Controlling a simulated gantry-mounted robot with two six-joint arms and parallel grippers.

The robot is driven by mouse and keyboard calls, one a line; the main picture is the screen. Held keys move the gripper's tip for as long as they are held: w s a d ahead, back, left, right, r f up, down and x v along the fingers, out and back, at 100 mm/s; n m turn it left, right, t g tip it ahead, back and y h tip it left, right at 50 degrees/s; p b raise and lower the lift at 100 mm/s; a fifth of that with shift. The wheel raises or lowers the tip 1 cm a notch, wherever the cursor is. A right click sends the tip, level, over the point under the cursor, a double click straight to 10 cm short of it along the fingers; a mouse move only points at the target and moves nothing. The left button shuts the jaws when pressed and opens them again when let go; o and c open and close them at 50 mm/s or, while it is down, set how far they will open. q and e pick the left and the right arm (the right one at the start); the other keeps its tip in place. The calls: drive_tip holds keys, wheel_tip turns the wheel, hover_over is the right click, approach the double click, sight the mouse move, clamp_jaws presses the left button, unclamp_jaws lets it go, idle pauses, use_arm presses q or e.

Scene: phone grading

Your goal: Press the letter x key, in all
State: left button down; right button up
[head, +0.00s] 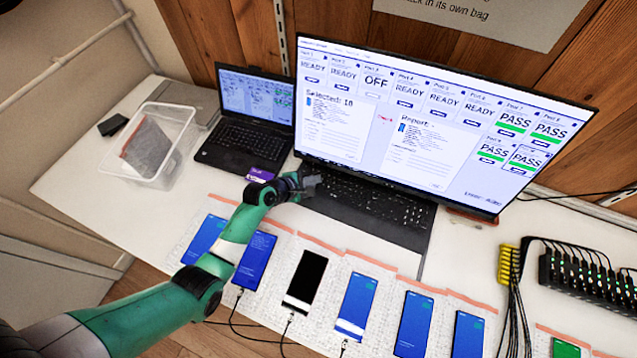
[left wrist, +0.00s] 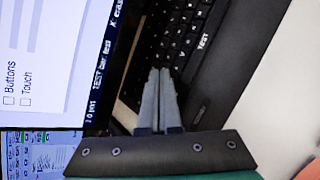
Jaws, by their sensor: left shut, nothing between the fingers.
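The dark keyboard (head: 380,206) lies in front of the large lit screen (head: 430,120). It also shows in the left wrist view (left wrist: 188,35), turned on its side. The single letters on the keys are too small to read, so I cannot tell which key is x. My left gripper (head: 312,182) is over the left end of the keyboard, with its fingers shut and empty. In the left wrist view its two fingers (left wrist: 159,75) are together and point at the keys. They hide some keys, and I cannot tell whether they touch one. My right gripper is not in view.
A smaller laptop (head: 240,145) stands left of the keyboard, beside a clear plastic bin (head: 160,150). Several phones, including a black-screened one (head: 305,280), lie in a row along the front edge with cables. A black port hub (head: 580,275) is at right.

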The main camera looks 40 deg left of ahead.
use_arm(q)
drive_tip(key=shift+f, duration=0.1)
drive_tip(key=shift+f, duration=0.35)
drive_tip(key=shift+f+b, duration=0.4)
drive_tip(key=shift+b, duration=0.15)
idle(0.5)
drive_tip(key=shift+r, duration=0.15)
drive_tip(key=shift+r+p, duration=0.65)
drive_tip(key=shift+p, duration=0.35)
drive_tip(key=r+p, duration=0.1)
drive_tip(key=p, duration=0.1)
drive_tip(key=r+p, duration=0.4)
drive_tip(key=shift+s+d+r, duration=0.1)
drive_tip(key=shift+s, duration=0.2)
